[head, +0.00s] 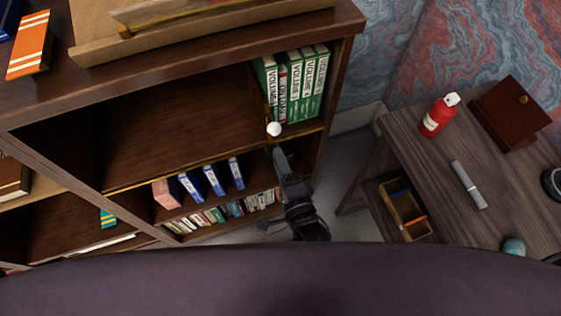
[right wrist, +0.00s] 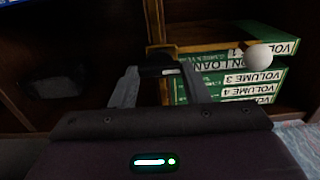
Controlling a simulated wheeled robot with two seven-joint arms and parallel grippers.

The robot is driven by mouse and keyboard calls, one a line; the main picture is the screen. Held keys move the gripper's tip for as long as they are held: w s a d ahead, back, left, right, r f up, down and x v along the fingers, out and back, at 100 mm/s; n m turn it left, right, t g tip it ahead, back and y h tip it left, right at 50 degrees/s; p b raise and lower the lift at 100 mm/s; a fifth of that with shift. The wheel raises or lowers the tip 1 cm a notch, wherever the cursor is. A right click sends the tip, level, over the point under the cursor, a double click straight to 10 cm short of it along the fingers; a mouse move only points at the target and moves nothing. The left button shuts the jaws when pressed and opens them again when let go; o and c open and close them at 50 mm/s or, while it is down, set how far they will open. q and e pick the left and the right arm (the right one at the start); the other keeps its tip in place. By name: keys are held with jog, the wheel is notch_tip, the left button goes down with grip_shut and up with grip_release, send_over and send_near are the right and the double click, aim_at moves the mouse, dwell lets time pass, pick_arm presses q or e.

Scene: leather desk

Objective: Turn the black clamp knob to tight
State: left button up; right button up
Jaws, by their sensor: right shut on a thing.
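The black clamp knob (right wrist: 158,71) lies between the two grey fingers of my right gripper in the right wrist view. The right gripper (right wrist: 160,76) is shut on it. A brass-coloured frame (right wrist: 160,48) stands behind the knob, in front of the green volumes. In the head view the right gripper (head: 279,152) is at the right end of the bookcase, just below a white ball (head: 273,129). The ball also shows in the right wrist view (right wrist: 258,56). The knob cannot be made out in the head view. My left gripper is not in view.
Green volumes (head: 312,85) stand at the right end of the shelf (head: 180,125). Blue binders (head: 213,181) stand on the shelf below. A desk (head: 440,165) at right carries a red bottle (head: 437,118), a brown box (head: 507,112) and a paper roll (head: 468,185).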

jog(key=o, duration=1)
jog(key=shift+v, duration=3.9)
jog(key=s+d+f+n+g+h+p, duration=0.1)
jog(key=s+d+f+n+g, duration=0.15)
jog(key=f, duration=0.55)
jog(key=s+d+f+n+g, duration=0.1)
jog(key=f+n+g, duration=0.25)
jog(key=f, duration=0.45)
jog(key=s+d+f+n+g+h+p, duration=0.1)
jog(key=s+f+n+g, duration=0.15)
jog(key=f, duration=0.55)
jog(key=s+d+f+n+g+h, duration=0.1)
jog(key=s+d+f+n+g, duration=0.1)
jog(key=s+d+f, duration=0.3)
jog(key=s+d+f+n+g+h+p, duration=0.1)
jog(key=s+d+f+n+g, duration=0.2)
jog(key=s+d+f, duration=0.2)
jog(key=s+d+f+n+g+h+p, duration=0.1)
jog(key=s+d+f+n+g, duration=0.1)
jog(key=s+d+f, duration=0.3)
jog(key=shift+s+f+n+g+h, duration=0.3)
jog(key=shift+s+f+n+g, duration=0.15)
jog(key=shift+n, duration=0.4)
